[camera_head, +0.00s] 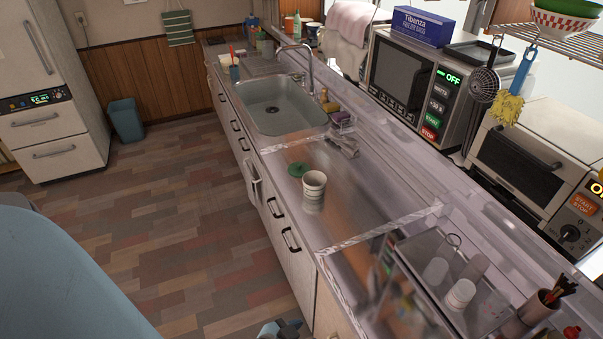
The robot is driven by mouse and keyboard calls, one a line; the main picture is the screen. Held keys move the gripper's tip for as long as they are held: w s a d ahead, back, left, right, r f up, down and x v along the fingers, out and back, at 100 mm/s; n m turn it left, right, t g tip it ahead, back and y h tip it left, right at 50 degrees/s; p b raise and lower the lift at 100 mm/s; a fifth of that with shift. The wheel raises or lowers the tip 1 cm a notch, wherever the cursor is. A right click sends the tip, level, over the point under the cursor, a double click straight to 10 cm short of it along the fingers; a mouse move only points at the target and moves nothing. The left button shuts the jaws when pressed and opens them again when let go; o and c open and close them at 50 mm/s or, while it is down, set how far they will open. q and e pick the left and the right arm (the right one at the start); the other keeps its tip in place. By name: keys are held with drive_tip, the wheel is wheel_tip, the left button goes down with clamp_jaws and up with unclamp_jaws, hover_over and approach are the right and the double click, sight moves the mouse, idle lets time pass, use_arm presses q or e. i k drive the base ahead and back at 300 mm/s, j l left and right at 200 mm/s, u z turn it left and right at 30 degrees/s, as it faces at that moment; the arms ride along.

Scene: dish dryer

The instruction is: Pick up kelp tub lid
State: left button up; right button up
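A green round lid (298,169), which looks like the kelp tub lid, lies flat on the counter between the sink and the front counter section. A white tub (314,191) with faint bands stands upright just in front of it, close beside it. The lid's near right edge is close to the tub's rim in the picture. Only a small blue and black part of mine shows at the bottom edge, beside the counter front; I cannot tell which arm it belongs to. No gripper fingers show, and nothing is touching the lid.
A microwave (412,85) and toaster oven (533,150) line the right. Counter around the tub is mostly clear.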

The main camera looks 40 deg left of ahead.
sight(298, 168)
drive_tip(key=i+j+z, duration=0.45)
drive_tip(key=j, duration=1.55)
drive_tip(key=j+z, duration=0.45)
drive_tip(key=j, duration=1.55)
drive_tip(key=k, duration=0.05)
